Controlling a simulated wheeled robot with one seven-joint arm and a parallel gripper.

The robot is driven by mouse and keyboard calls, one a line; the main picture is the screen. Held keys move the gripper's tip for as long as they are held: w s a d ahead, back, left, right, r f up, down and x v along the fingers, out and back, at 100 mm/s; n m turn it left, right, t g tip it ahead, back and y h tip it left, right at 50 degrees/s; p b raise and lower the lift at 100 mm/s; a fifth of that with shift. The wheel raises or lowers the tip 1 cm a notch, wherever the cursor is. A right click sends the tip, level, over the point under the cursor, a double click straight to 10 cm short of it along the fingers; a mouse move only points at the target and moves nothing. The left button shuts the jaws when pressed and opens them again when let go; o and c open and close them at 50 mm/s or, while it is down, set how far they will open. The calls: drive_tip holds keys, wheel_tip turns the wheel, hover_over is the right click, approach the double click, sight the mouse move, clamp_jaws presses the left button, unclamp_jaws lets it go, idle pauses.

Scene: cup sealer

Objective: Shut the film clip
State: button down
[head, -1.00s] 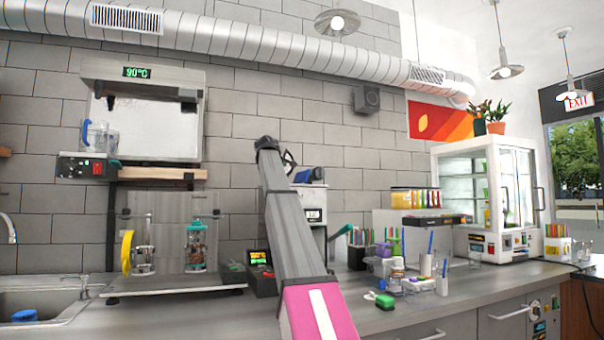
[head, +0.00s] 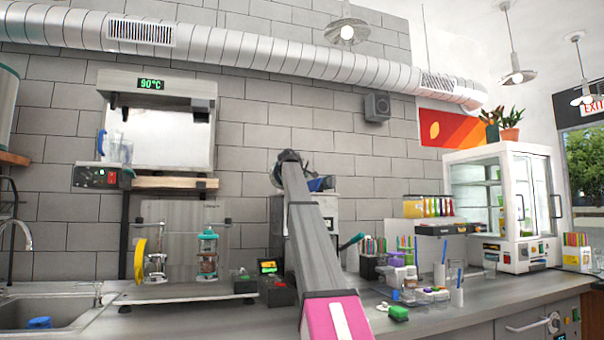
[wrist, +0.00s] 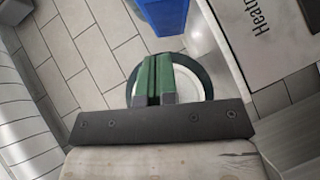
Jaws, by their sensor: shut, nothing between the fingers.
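In the head view, a grey-white machine (head: 328,210), likely the cup sealer, stands on the counter behind my arm. A dark and blue part (head: 321,184) shows at its top, and a lever with a green grip (head: 351,241) sticks out at its right side. My arm covers much of its left part.
A sink (head: 50,312) is at far left.

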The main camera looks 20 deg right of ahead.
sight(320, 179)
drive_tip(key=shift+w+d+f, duration=0.4)
drive_tip(key=shift+w+d, duration=0.1)
drive_tip(key=shift+d, duration=0.55)
drive_tip(key=shift+w+d+f, duration=0.4)
drive_tip(key=shift+w+d, duration=0.15)
drive_tip(key=shift+d, duration=0.5)
drive_tip(key=shift+w+d+f, duration=0.4)
drive_tip(key=shift+w+d, duration=0.1)
drive_tip(key=shift+d, duration=0.55)
drive_tip(key=shift+d+r+m+g+y, duration=0.1)
drive_tip(key=shift+d+m+g+y, duration=0.25)
drive_tip(key=shift+m+y, duration=0.25)
drive_tip(key=shift+d+y, duration=0.25)
drive_tip(key=shift+y, duration=0.15)
drive_tip(key=shift+d+m+g+y, duration=0.55)
drive_tip(key=shift+d+m+y, duration=0.3)
drive_tip(key=shift+y, duration=0.35)
drive_tip(key=m+y, duration=0.1)
drive_tip(key=d+f+m+y, duration=0.1)
drive_tip(key=y, duration=0.1)
drive_tip(key=d+f+m+y, duration=0.1)
drive_tip(key=y, duration=0.1)
drive_tip(key=shift+g, duration=0.3)
